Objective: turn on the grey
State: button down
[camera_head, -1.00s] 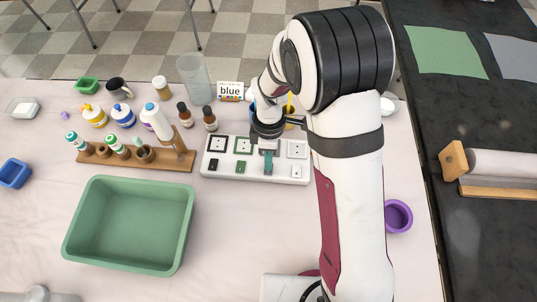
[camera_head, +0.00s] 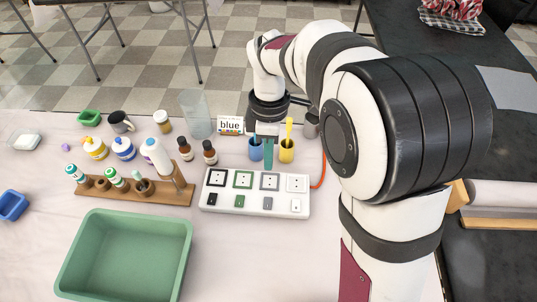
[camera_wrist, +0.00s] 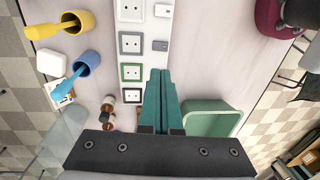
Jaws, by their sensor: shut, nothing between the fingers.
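A white power strip (camera_head: 255,207) lies on the table with black-, green-, grey- and white-framed sockets in a row. The grey-framed socket (camera_head: 270,181) is third from the left. The grey switch (camera_head: 267,203) sits in front of it, uncovered; which way it is tipped is too small to tell. In the wrist view, the grey switch (camera_wrist: 160,45) shows beside the grey socket (camera_wrist: 131,43), just beyond my fingertips. In the wrist view the gripper (camera_wrist: 158,71) hides the green and black switches.
Behind the strip stand a blue cup (camera_head: 256,152), a yellow cup (camera_head: 287,155) and a sign reading "blue" (camera_head: 231,125). Brown bottles (camera_head: 209,155) and a wooden rack (camera_head: 130,192) stand left. A green bin (camera_head: 75,245) is front left. Table in front of the strip is clear.

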aim_at(268, 208)
jog(key=s+f, duration=0.1)
jog(key=f, duration=0.3)
jog(key=s+f, duration=0.1)
jog(key=f, duration=0.4)
jog(key=s+f, duration=0.1)
jog(key=f, duration=0.4)
jog(key=shift+s+f, duration=0.2)
dwell(0.3)
jog(key=shift+w, duration=0.1)
jog(key=shift+w+r, duration=0.2)
jog(key=shift+w, duration=0.6)
